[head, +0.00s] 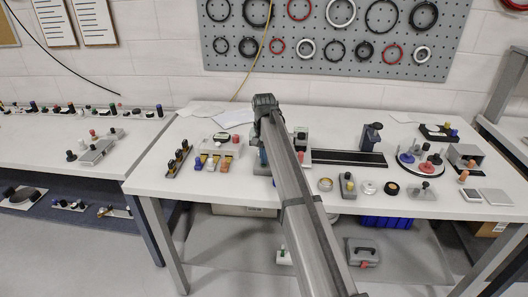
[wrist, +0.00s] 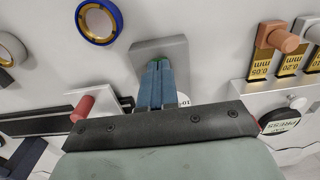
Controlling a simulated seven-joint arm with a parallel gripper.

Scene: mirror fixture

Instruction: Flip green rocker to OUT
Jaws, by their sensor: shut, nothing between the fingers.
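In the wrist view a grey block (wrist: 168,47) sits on the white table, with a small bit of green (wrist: 157,61) at my fingertips, probably the green rocker. My gripper (wrist: 155,70) has its blue fingers together over this block, with nothing held between them. The fingers hide most of the green part, so I cannot tell which way it is tilted or whether they touch it. No OUT mark can be read. In the head view my arm covers most of the block, and a bit of my gripper (head: 264,156) shows beside the arm.
Gauges with orange knobs (wrist: 284,40) and a round PRESS piece (wrist: 279,121) stand at right in the wrist view. A red knob (wrist: 82,107) and a blue-rimmed ring (wrist: 98,23) are at left. In the head view a black track (head: 345,157) lies right of my arm.

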